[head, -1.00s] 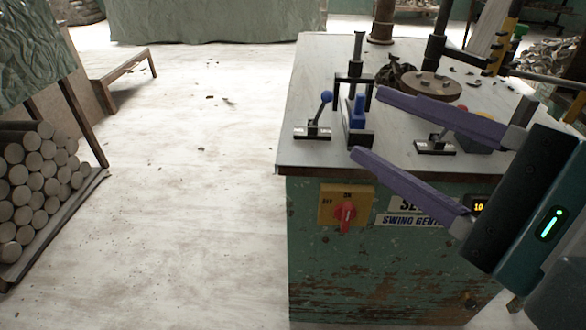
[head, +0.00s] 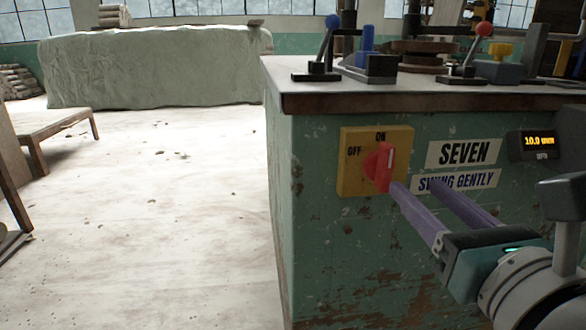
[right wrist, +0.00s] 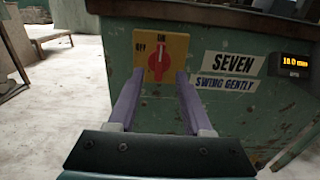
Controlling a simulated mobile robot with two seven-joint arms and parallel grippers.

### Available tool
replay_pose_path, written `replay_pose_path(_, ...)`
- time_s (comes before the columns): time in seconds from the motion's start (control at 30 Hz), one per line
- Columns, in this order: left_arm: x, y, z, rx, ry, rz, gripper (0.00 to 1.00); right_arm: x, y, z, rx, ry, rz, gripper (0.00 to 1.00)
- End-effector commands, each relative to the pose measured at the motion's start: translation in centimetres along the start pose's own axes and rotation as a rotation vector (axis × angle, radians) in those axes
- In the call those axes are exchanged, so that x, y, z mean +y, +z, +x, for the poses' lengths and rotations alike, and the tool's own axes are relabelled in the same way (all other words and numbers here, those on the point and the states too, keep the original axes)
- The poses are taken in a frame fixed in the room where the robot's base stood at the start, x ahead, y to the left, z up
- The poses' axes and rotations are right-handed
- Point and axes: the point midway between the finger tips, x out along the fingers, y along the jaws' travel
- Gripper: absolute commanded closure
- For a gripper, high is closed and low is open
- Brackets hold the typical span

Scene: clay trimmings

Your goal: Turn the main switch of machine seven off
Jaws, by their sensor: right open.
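The main switch is a red knob (head: 378,167) on a yellow plate (head: 347,180) on the green side of the machine marked SEVEN. The plate reads OFF at the left and ON at the top. In the right wrist view the knob (right wrist: 159,62) stands upright, its pale mark up toward ON. My right gripper (head: 414,187) is open, with purple fingers pointing at the panel. In the right wrist view its fingertips (right wrist: 160,75) lie to either side of the knob's lower part; I cannot tell whether they touch. My left gripper is not in view.
A SEVEN label (head: 464,152), a SWING GENTLY label (head: 457,181) and a lit depth display (head: 532,143) are right of the switch. Above, the tabletop edge (head: 430,101) juts out, with blue-ball (head: 332,21) and red-ball (head: 484,30) levers on top.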

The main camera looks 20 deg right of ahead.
Motion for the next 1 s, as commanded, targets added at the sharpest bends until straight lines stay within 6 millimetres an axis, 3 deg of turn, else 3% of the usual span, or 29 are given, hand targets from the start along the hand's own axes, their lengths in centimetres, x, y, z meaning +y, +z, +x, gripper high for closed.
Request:
replay_pose_path(0.3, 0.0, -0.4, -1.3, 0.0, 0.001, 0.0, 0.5, 0.0, 0.4, 5.8, -0.003, 0.002, -0.007, 0.5)
replay_pose_path(0.5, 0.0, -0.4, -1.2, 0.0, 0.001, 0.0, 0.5, 0.1, 0.2, 8.2, -0.003, 0.003, -0.006, 0.5)
replay_pose_path(0.87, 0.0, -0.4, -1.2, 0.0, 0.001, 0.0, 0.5, 0.1, 0.2, 8.8, -0.001, 0.003, -0.006, 0.5)
replay_pose_path(1.0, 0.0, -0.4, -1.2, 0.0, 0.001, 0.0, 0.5, 0.1, 0.2, 8.8, -0.001, 0.003, -0.006, 0.65)
